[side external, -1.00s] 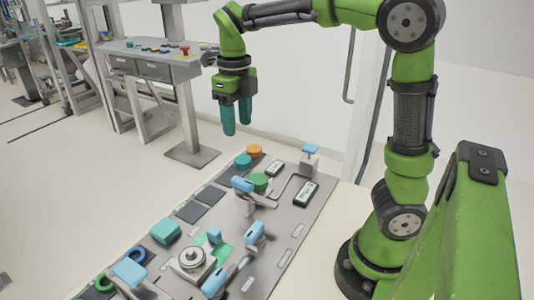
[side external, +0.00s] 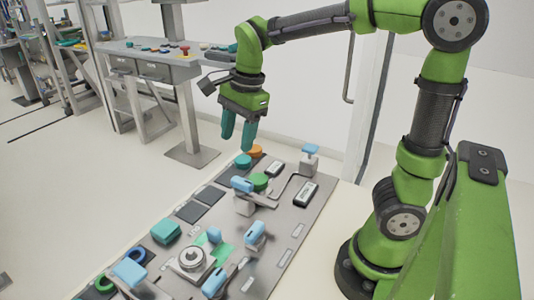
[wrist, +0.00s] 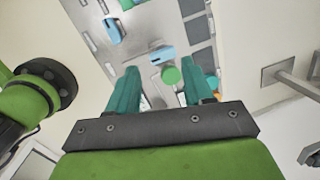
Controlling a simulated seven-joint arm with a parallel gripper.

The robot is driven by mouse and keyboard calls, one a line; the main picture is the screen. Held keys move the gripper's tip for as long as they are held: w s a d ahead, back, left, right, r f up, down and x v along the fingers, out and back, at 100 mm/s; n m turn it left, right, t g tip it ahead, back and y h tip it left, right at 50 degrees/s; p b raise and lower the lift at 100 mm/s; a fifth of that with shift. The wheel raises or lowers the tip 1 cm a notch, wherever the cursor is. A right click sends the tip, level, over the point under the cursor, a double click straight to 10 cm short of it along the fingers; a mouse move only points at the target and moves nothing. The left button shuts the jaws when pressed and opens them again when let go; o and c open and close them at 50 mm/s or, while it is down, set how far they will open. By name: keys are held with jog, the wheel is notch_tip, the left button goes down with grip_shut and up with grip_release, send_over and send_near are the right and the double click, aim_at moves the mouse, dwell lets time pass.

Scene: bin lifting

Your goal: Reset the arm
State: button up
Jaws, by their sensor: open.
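My gripper (side external: 239,138) hangs above the far end of the grey work board (side external: 215,215), with its teal fingers pointing down. The fingers are apart and nothing is between them. In the wrist view my gripper (wrist: 165,90) shows its two teal fingers spread. The green round piece (wrist: 171,75) on the board shows between and beyond them. In the side view an orange disc (side external: 254,151) and a teal disc (side external: 243,161) lie on the board below the fingertips, and the green round piece (side external: 259,181) lies just nearer.
The board also holds a teal block (side external: 165,231), a blue-topped post (side external: 310,160), a black-faced device (side external: 306,193), a round metal fixture (side external: 192,259) and several blue-handled clamps. A grey console (side external: 150,62) with buttons stands behind on the left. Open floor lies left of the board.

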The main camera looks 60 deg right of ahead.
jog(key=s+a+n+t, duration=0.3)
jog(key=s+n+t, duration=0.2)
jog(key=s+n, duration=0.5)
jog(key=n, duration=0.5)
jog(key=shift+s+r+n+y, duration=0.2)
jog(key=shift+r+n+y, duration=0.05)
jog(key=shift+n+y, duration=0.15)
